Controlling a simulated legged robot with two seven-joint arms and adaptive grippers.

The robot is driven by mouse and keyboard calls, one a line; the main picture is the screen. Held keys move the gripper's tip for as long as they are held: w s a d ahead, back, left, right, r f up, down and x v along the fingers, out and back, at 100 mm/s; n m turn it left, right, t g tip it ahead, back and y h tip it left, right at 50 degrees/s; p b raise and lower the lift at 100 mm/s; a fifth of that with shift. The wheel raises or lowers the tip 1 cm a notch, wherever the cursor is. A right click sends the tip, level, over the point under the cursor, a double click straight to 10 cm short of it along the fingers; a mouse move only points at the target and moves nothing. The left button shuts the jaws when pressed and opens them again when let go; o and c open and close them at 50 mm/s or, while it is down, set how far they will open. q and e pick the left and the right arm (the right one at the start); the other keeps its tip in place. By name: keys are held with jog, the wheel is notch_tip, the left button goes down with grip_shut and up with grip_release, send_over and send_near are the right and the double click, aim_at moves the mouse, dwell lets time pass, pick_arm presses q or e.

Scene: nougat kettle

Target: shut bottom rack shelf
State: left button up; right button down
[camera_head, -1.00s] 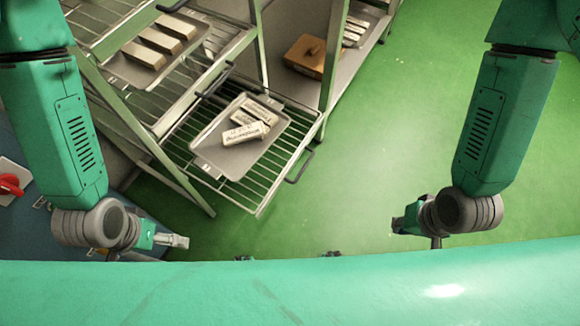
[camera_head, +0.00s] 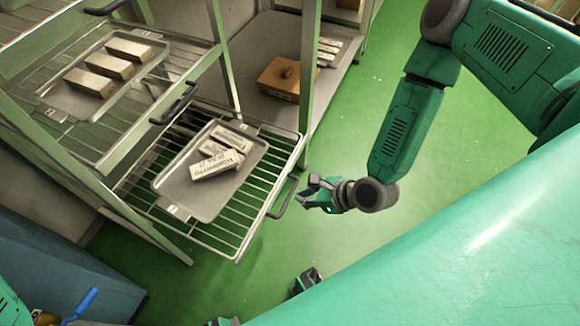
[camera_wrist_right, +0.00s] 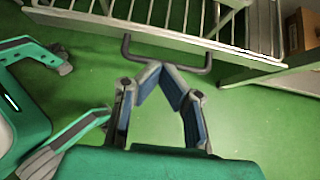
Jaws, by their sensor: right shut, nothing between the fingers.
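The bottom rack shelf (camera_head: 231,241) is a wire shelf pulled out from the metal rack, with a dark handle (camera_head: 284,198) on its front edge. A metal tray (camera_head: 172,186) with wrapped bars (camera_head: 217,163) lies on it. My right gripper (camera_head: 309,190) is just in front of the handle, to its right in the head view. In the right wrist view the gripper (camera_wrist_right: 157,74) has its fingertips together, empty, close to the handle (camera_wrist_right: 190,68); whether they touch it is unclear. The shelf's edge (camera_wrist_right: 240,58) shows beyond.
A higher wire shelf (camera_head: 118,143) with a tray of brown bars (camera_head: 108,67) is also partly out at left. An orange-brown box (camera_head: 280,78) stands on a lower rack surface behind. Green floor (camera_head: 350,245) is clear to the right. A blue cabinet (camera_head: 60,265) stands at bottom left.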

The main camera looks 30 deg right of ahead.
aim_at(275, 198)
jog(key=b+x, duration=0.2)
jog(key=x, duration=0.5)
jog(key=shift+w+f, duration=0.1)
jog(key=shift+f, duration=0.1)
jog(key=shift+w+a+f, duration=0.25)
jog(key=shift+w+f, duration=0.15)
jog(key=shift+f, duration=0.05)
pick_arm(q)
notch_tip(275, 198, down, 2)
jog(key=shift+f, duration=0.25)
jog(key=shift+a, duration=0.1)
pick_arm(e)
jog(key=shift+a, duration=0.15)
